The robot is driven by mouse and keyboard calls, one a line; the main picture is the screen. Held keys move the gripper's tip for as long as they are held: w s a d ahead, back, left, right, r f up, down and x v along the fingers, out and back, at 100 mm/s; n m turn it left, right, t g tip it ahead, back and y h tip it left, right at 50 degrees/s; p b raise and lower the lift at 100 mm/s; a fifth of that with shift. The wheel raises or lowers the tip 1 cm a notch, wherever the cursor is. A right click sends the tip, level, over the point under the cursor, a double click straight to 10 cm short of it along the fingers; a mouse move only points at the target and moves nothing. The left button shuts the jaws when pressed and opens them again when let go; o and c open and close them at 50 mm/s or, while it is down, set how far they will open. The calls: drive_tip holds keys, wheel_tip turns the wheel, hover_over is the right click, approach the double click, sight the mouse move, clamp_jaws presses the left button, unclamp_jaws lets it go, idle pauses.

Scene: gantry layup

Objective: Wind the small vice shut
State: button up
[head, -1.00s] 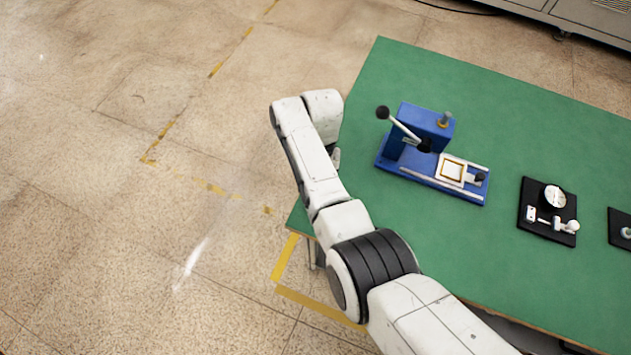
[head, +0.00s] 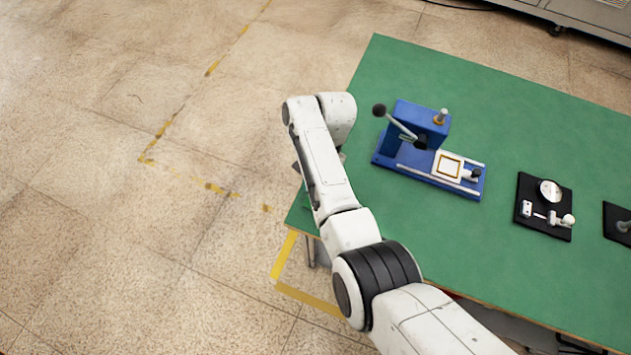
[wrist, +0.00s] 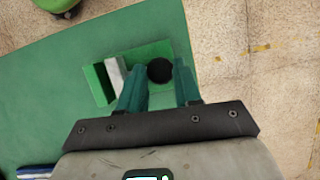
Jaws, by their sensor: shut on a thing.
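The small green vice (wrist: 152,53) sits near the table's edge in the wrist view, with a pale grey jaw block (wrist: 115,76) across it. A round black knob (wrist: 160,70) is at its right end. My gripper (wrist: 157,77) has its two teal fingers on either side of the knob and is shut on it. How far apart the vice's jaws are is not clear. In the head view my arm hides most of the vice and the gripper.
On the green table (head: 500,110) stand a blue lever press (head: 425,150), a black plate with a dial gauge (head: 545,205) and another black fixture (head: 618,225). A round green object (wrist: 62,8) shows at the wrist view's top.

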drive_tip(key=o, duration=1)
drive_tip(key=shift+o, duration=0.2)
drive_tip(key=v, duration=1)
drive_tip(key=shift+r, duration=0.35)
drive_tip(key=shift+w+d, duration=0.1)
drive_tip(key=shift+d, duration=0.05)
